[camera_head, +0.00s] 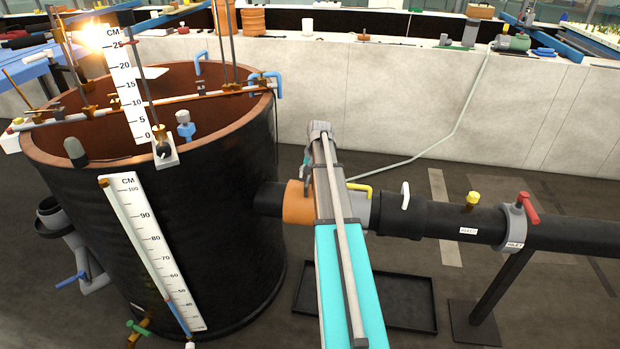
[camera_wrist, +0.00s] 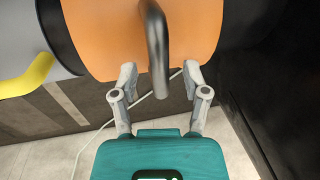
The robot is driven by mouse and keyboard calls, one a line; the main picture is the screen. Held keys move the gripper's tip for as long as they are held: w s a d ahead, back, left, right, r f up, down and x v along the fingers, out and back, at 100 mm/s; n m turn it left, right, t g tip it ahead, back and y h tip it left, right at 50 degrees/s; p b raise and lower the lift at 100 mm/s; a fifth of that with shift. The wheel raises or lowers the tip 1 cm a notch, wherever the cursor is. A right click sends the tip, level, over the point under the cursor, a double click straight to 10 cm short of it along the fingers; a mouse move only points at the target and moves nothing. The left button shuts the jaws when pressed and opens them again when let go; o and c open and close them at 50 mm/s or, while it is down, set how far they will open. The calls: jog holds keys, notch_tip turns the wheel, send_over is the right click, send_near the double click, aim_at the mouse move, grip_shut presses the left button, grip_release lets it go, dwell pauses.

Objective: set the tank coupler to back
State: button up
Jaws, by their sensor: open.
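The orange collar (camera_head: 296,204) sits on the pipe beside the black tank and looks like the tank coupler; no label shows on it. In the wrist view the collar (camera_wrist: 95,35) fills the top middle. A dark grey bent handle (camera_wrist: 157,45) stands out from it towards the camera. My gripper (camera_wrist: 160,75) is open, with one finger on each side of the handle's lower end. I cannot tell whether either finger touches the handle or collar. In the head view my arm hides part of the collar, the handle and the fingertips.
The black tank (camera_head: 235,185) stands close left of the collar. Right of it are a yellow handle (camera_head: 362,188), a white handle (camera_head: 405,196) and a red handle (camera_head: 528,207) along the pipe. A black tray (camera_head: 400,326) lies on the floor below.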

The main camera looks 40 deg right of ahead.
grip_shut()
dwell(0.4)
